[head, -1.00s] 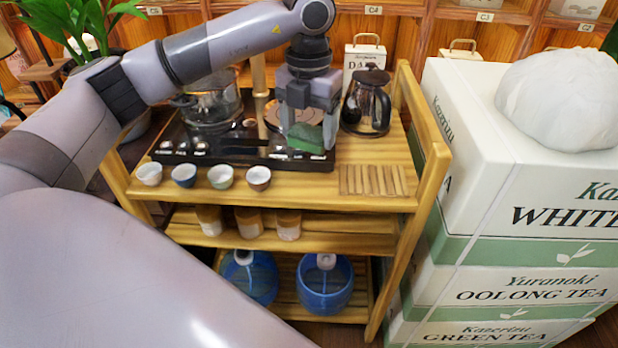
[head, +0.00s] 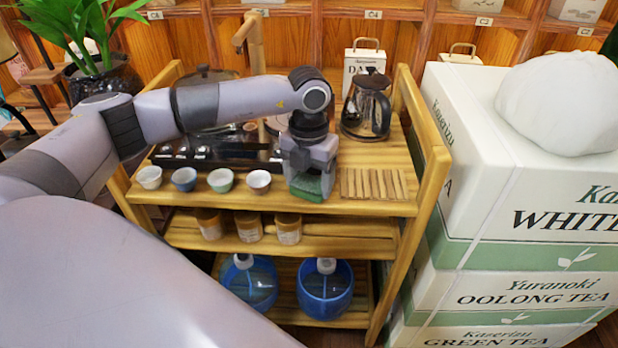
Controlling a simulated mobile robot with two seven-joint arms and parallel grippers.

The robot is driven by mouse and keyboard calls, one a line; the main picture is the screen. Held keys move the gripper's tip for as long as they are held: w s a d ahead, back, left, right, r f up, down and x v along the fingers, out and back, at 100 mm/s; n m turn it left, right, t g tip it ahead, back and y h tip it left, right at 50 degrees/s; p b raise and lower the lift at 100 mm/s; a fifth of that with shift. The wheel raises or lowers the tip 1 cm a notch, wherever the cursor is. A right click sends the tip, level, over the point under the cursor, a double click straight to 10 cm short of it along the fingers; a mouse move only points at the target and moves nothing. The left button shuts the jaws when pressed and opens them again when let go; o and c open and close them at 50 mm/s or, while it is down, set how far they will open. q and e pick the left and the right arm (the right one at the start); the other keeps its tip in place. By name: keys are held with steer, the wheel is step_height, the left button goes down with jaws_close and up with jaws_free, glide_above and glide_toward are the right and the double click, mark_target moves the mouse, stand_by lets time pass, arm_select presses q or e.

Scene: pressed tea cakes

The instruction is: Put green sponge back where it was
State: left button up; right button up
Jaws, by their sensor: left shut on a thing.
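The green sponge (head: 308,187) is between the fingers of my left gripper (head: 311,180), which is shut on it. The gripper points down over the front of the wooden cart's top shelf (head: 330,204), between the row of small cups and the slatted wooden rack (head: 373,184). I cannot tell whether the sponge touches the shelf. The gripper hides part of the sponge. My right gripper is not in view.
Several small cups (head: 220,180) stand just left of the sponge. A black tea tray (head: 215,158) lies behind them, partly hidden by my arm. A glass pot (head: 366,112) stands at the back right. Stacked tea boxes (head: 478,190) stand right of the cart.

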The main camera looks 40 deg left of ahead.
arm_select(q)
steer(key=shift+f, duration=0.1)
steer(key=o, duration=0.9)
steer(key=shift+o, duration=0.2)
